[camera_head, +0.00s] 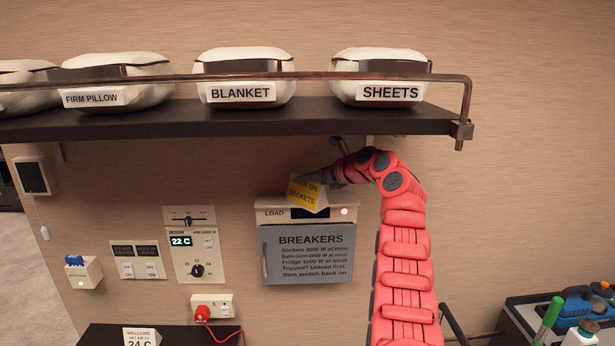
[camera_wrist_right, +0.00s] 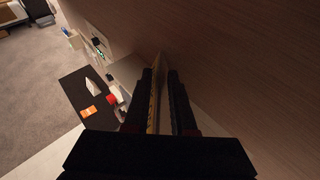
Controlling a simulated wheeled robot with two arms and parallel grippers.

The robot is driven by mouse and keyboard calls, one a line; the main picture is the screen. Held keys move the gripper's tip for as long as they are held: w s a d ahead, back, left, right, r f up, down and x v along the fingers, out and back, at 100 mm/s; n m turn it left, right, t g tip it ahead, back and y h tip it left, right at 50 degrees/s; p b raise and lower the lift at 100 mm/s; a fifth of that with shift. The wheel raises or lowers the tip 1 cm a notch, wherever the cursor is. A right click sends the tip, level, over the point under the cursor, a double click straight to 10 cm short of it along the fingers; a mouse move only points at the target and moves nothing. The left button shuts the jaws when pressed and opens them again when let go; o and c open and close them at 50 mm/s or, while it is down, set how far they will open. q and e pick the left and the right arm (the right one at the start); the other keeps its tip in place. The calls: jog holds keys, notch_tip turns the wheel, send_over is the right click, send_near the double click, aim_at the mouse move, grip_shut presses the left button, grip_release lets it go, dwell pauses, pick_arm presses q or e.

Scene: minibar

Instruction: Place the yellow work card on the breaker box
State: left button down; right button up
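The yellow work card (camera_head: 303,193) is tilted, with partly hidden dark lettering that ends in "ON SOCKETS". My right gripper (camera_head: 326,181) is shut on it, at the top of the breaker box (camera_head: 307,254). In the right wrist view the card shows edge-on as a thin yellow strip (camera_wrist_right: 154,105) between the two fingers (camera_wrist_right: 160,85). The box is grey with "BREAKERS" text and a pale top strip marked "LOAD" with a red light. The card overlaps this strip in the picture; I cannot tell whether it touches. My left gripper is not in view.
A dark shelf (camera_head: 235,117) with a metal rail hangs above, holding several labelled bundles. A thermostat panel (camera_head: 196,254), switches (camera_head: 139,261) and a socket with a red plug (camera_head: 203,313) are left of the box.

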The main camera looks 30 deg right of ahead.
jog(key=o, duration=0.3)
jog(key=shift+o, duration=0.2)
jog(key=shift+s+d+b, duration=0.1)
jog(key=shift+s+b, duration=0.2)
jog(key=shift+b, duration=0.15)
jog(key=b+v, duration=0.4)
jog(key=v, duration=0.3)
